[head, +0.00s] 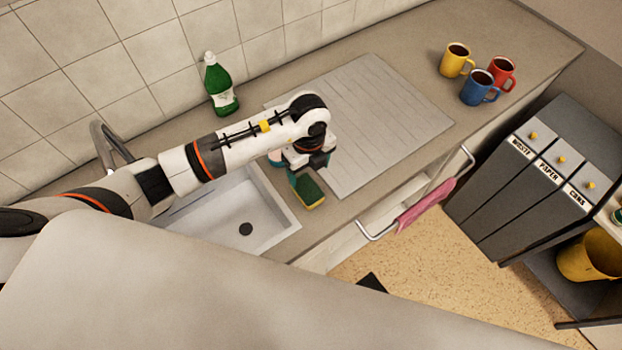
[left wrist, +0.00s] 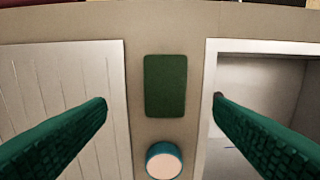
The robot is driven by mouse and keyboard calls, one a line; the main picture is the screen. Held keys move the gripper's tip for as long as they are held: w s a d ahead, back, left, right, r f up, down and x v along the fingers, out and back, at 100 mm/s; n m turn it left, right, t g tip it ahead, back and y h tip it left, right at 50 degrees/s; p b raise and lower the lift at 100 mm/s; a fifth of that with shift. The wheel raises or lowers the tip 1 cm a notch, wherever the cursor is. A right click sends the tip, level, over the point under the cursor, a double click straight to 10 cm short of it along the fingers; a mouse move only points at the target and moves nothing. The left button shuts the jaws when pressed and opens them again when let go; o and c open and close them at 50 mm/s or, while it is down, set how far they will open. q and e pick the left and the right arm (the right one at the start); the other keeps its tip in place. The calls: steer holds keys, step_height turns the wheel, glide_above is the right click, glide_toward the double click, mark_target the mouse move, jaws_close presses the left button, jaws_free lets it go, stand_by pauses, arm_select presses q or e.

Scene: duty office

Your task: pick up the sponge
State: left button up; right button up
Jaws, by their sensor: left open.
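The sponge (head: 311,193), green on top with a yellow side, lies on the counter strip between the sink and the ridged drainboard, close to the counter's front edge. In the left wrist view the sponge (left wrist: 165,86) shows as a dark green upright rectangle, centred between the fingers. My left gripper (head: 305,172) points down over the sponge and partly hides it in the head view. Its two green fingers stand apart on either side in the left wrist view (left wrist: 161,100), with nothing held. I cannot tell the exact height above the sponge. My right gripper is not seen.
The sink (head: 283,213) lies left of the sponge, the drainboard (head: 385,110) to its right. A green bottle (head: 220,88) stands by the wall. Yellow, blue and red mugs (head: 478,90) stand far right. A pink towel (head: 425,206) hangs on a front rail. Labelled bins (head: 530,165) stand right.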

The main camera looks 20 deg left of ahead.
mark_target(307, 188)
arm_select(q)
steer(key=f+b, duration=0.1)
steer(key=s+f+b, duration=0.1)
steer(key=f, duration=0.1)
steer(key=shift+s+f, duration=0.2)
steer(key=shift+f, duration=0.1)
steer(key=shift+w+f, duration=0.4)
steer(key=shift+f+b, duration=0.85)
step_height(307, 188, down, 2)
steer(key=shift+s+a+f+b, duration=0.15)
steer(key=shift+b, duration=0.85)
steer(key=shift+f+b, duration=0.3)
steer(key=shift+f, duration=0.2)
steer(key=c, duration=1)
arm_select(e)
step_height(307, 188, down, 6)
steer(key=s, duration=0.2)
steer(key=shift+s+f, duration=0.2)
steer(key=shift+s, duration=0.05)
